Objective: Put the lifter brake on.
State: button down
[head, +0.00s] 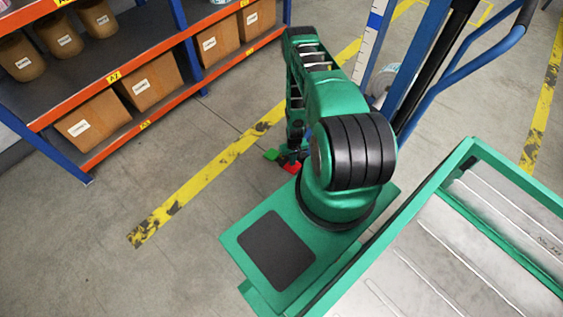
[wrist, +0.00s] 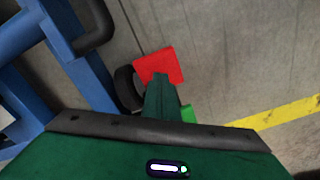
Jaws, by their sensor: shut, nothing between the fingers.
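The lifter's blue frame (head: 425,70) stands behind my arm in the head view, and its blue tubes (wrist: 60,40) fill the left of the wrist view. Low on it are a red pedal (wrist: 161,66) and a green pedal (wrist: 188,114), beside a black wheel (wrist: 126,88). In the head view the red pedal (head: 291,167) and green pedal (head: 271,154) show only in part around my arm's end. My gripper (wrist: 160,82) is shut and empty, pointing down. Its tips overlap the red pedal's near edge in the wrist view; I cannot tell whether they touch.
A shelf rack (head: 150,75) with cardboard boxes stands at the back left. A yellow floor line (head: 205,185) crosses the floor between it and me. My green base and tray fill the lower right. The grey floor left of the pedals is clear.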

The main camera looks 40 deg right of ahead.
jog(key=shift+f, duration=0.1)
jog(key=shift+f, duration=2)
jog(key=shift+r, duration=4.55)
